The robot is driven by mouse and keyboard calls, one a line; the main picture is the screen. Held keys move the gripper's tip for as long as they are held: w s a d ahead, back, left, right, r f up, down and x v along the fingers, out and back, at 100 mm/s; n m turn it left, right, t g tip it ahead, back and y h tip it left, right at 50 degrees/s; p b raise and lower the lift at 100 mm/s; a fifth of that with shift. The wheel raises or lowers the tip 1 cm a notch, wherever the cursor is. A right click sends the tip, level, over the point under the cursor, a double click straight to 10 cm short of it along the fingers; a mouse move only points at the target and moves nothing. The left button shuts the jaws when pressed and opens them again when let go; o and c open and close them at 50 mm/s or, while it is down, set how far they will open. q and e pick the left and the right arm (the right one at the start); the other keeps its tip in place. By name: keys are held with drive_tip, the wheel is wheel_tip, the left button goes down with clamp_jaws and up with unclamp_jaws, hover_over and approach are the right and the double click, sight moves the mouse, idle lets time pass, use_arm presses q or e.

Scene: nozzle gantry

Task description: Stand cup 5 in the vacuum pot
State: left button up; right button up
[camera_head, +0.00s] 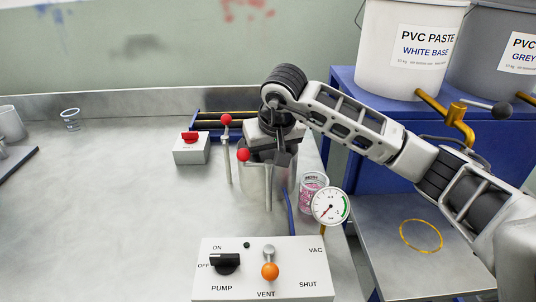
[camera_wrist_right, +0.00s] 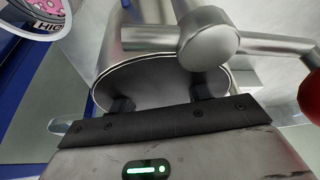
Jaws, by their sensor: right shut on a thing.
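The steel vacuum pot (camera_head: 256,188) stands near the bench's right edge; its side wall (camera_wrist_right: 145,35) shows in the right wrist view. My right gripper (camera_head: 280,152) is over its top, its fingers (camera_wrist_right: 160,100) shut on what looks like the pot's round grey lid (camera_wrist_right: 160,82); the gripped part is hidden. A clear cup with pink contents (camera_head: 312,196) stands just right of the pot, partly behind the gauge; it also shows in the right wrist view (camera_wrist_right: 40,12). Another clear cup (camera_head: 70,118) stands at the far left. I cannot read a number on either cup. My left gripper is not in view.
Red-knobbed levers (camera_head: 226,121) stand close to the pot, one crossing near my gripper (camera_wrist_right: 210,40). A pressure gauge (camera_head: 330,207) and the control box (camera_head: 264,270) are in front. The bench's left middle is clear.

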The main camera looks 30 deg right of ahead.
drive_tip(key=shift+f, duration=0.2)
drive_tip(key=shift+f, duration=0.15)
drive_tip(key=o, duration=1.1)
drive_tip(key=shift+r, duration=0.6)
drive_tip(key=v, duration=1.1)
drive_tip(key=shift+s+r, duration=0.1)
drive_tip(key=shift+s, duration=0.1)
